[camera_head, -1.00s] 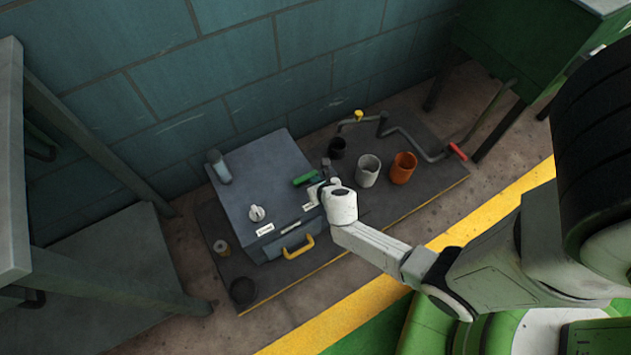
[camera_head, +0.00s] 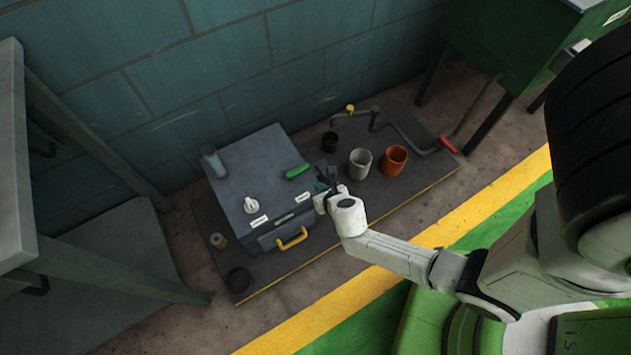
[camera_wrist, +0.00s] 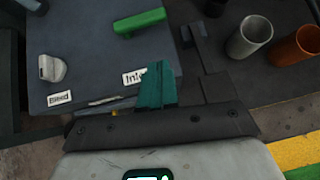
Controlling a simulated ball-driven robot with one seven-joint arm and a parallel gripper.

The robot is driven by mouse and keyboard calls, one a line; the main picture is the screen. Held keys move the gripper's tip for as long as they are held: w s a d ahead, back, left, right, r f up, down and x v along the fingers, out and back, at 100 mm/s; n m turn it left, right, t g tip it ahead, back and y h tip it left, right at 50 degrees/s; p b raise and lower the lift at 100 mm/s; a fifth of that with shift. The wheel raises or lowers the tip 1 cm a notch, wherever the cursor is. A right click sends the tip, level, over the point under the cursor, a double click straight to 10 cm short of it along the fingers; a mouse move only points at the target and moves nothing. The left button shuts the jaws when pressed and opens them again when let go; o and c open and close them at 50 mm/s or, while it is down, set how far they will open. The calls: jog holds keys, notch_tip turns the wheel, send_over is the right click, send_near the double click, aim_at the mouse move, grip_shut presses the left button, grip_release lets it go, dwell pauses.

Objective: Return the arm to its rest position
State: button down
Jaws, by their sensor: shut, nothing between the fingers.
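My gripper (camera_head: 328,183) is at the right edge of the grey box, near its front corner, in the head view. My white arm reaches in from the right side of the head view. The grey box (camera_head: 245,175) has a green handle (camera_head: 298,171) on top, a pale knob (camera_head: 251,205) and a yellow front handle (camera_head: 292,239). The green handle (camera_wrist: 139,22) and the knob (camera_wrist: 52,68) also show in the wrist view, apart from the fingers.
A grey cup (camera_head: 360,164), an orange cup (camera_head: 394,160) and a black cup (camera_head: 329,142) stand right of the box. A crank with a red grip (camera_head: 447,143) lies behind them. A grey bench (camera_head: 110,255) stands left and a green table (camera_head: 510,45) at upper right.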

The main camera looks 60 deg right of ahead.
jog(key=shift+p+v, duration=0.65)
jog(key=shift+v, duration=1.7)
jog(key=shift+s+d, duration=0.1)
